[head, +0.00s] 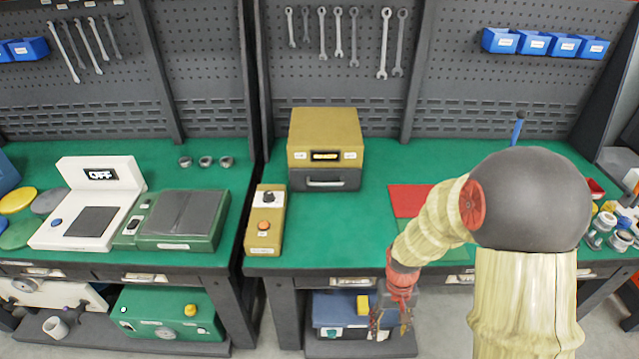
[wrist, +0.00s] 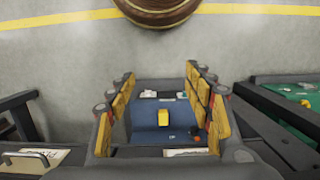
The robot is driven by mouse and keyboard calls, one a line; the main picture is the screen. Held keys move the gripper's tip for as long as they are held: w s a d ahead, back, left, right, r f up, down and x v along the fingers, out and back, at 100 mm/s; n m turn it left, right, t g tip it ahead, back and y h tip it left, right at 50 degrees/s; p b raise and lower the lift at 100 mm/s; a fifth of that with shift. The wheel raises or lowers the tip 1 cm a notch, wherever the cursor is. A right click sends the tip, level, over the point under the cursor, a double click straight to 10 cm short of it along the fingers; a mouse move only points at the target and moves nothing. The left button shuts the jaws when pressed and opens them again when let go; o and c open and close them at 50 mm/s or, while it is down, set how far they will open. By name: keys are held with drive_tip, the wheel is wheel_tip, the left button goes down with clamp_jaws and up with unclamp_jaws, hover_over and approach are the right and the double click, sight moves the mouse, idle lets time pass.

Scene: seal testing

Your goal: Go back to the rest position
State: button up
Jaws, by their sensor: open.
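My gripper (head: 390,315) hangs from my arm in front of the right workbench's front edge, pointing down. In the wrist view my gripper (wrist: 160,100) shows its two orange-padded fingers spread apart, with nothing between them. Beyond the fingers is a blue box (wrist: 145,133) with a small yellow part (wrist: 164,117) on it. In the head view the blue box (head: 330,309) sits on the lower shelf, and the gripper partly covers its right side.
The right bench (head: 375,150) carries a yellow-and-grey box (head: 325,140), a yellow button box (head: 265,222) and a red mat (head: 405,198). My arm hides part of the bench's right side. A white device (head: 60,230) and a green device (head: 170,222) stand on the left bench.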

drive_tip(key=s+r+t, duration=0.2)
drive_tip(key=s+r, duration=0.1)
drive_tip(key=r, duration=0.8)
drive_tip(key=s+r+t+p, duration=0.1)
drive_tip(key=s+r+t, duration=0.2)
drive_tip(key=r, duration=0.9)
drive_tip(key=s+r+t, duration=0.2)
drive_tip(key=s+r, duration=0.3)
drive_tip(key=r, duration=0.6)
drive_tip(key=shift+r+t, duration=0.3)
drive_tip(key=shift+c, duration=0.7)
